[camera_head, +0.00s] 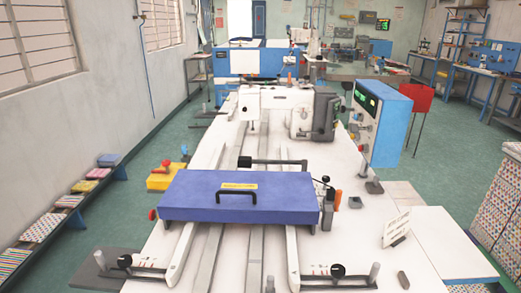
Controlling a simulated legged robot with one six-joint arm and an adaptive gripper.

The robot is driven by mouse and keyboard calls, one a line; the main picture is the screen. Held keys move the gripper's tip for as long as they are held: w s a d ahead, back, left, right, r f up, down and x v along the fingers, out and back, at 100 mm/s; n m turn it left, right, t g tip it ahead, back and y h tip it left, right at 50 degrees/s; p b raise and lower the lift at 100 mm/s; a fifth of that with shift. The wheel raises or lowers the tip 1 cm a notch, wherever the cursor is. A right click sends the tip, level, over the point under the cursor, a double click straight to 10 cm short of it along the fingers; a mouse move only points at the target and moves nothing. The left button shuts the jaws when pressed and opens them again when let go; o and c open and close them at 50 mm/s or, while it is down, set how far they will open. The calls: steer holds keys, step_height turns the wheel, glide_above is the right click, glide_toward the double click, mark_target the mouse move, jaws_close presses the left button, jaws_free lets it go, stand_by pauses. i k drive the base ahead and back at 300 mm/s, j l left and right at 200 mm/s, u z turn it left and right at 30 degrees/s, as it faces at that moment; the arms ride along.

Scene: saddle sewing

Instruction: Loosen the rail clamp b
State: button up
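Two clamp-like fittings with black ball knobs stand at the near ends of the white rails. The left knob (124,262) sits on a dark bar across the left rail (182,255). The right knob (338,270) sits on a similar bar across the right rail (293,255). Grey upright posts stand beside them. I see no label telling which is rail clamp b. Whether either clamp is tight cannot be told. My gripper is not in view.
A blue panel (210,200) with a black handle lies across the rails. A white sewing machine (280,103) stands behind it, with a blue control box (382,120) at right. A red knob (152,214) and orange piece (338,198) flank the panel.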

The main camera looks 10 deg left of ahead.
mark_target(125, 262)
steer(key=u, duration=1.95)
steer(key=j+z, duration=0.15)
steer(key=j, duration=0.4)
steer(key=i+j+z, duration=0.15)
steer(key=j, duration=0.2)
steer(key=i+j+z, duration=0.1)
steer(key=j, duration=0.25)
steer(key=i+j+z, duration=0.15)
steer(key=j, duration=0.25)
steer(key=i+j+z, duration=0.15)
steer(key=j, duration=0.25)
steer(key=i+j+z, duration=0.15)
steer(key=i, duration=0.2)
steer(key=i+j+z, duration=0.2)
steer(key=i+j, duration=0.05)
steer(key=i, duration=0.1)
